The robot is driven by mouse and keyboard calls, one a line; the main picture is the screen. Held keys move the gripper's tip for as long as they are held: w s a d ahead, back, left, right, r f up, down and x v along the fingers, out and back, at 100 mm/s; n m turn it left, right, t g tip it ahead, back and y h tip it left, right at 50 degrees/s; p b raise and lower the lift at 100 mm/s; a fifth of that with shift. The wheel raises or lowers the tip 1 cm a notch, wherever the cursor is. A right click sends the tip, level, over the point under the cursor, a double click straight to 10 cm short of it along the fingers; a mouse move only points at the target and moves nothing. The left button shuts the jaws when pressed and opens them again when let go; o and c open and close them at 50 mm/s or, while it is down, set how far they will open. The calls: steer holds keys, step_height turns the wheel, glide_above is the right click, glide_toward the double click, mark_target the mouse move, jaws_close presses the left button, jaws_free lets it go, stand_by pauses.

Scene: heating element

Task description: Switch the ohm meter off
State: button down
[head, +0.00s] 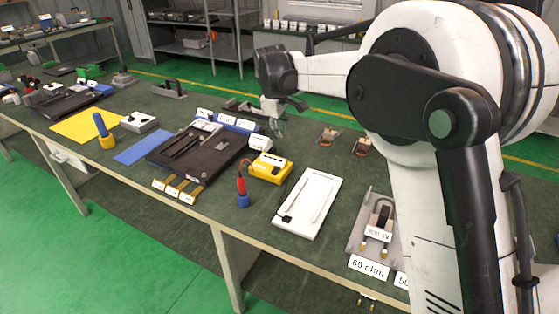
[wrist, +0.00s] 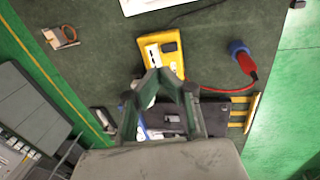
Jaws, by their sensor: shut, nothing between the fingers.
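The ohm meter, a yellow box (head: 268,170) with a white and dark top panel, sits on the green table near the middle of the head view. In the wrist view the yellow meter (wrist: 172,61) lies just beyond my fingertips. My gripper (head: 279,128) is above the table, behind the meter in the head view. In the wrist view my gripper (wrist: 160,76) has its fingertips together and empty, overlapping the meter's near edge. I cannot tell whether they touch it. The switch's position is too small to read.
A red probe in a blue holder (head: 242,196) stands left of the meter, its cable near it. A black tray (head: 190,154) lies further left. A white board (head: 307,203) lies to the right. Two small orange-and-grey parts (head: 328,137) lie behind.

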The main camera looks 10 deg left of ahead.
mark_target(278, 167)
steer(key=shift+n, duration=0.3)
steer(key=x, duration=0.5)
steer(key=a+x, duration=0.1)
steer(key=x, duration=0.4)
steer(key=a+p+x, duration=0.1)
steer(key=x, duration=0.5)
steer(key=shift+a, duration=0.2)
steer(key=shift+f, duration=0.1)
steer(key=shift+w+d+f+g+b, duration=0.1)
steer(key=shift+w+f+g+b, duration=0.1)
steer(key=shift+f+g+b, duration=0.4)
steer(key=shift+w+f+g+b, duration=0.2)
steer(key=shift+g+b, duration=0.5)
steer(key=shift+b, duration=0.55)
steer(key=shift+r, duration=0.15)
steer(key=shift+w, duration=0.15)
steer(key=shift+s+b, duration=0.2)
steer(key=shift+b, duration=0.1)
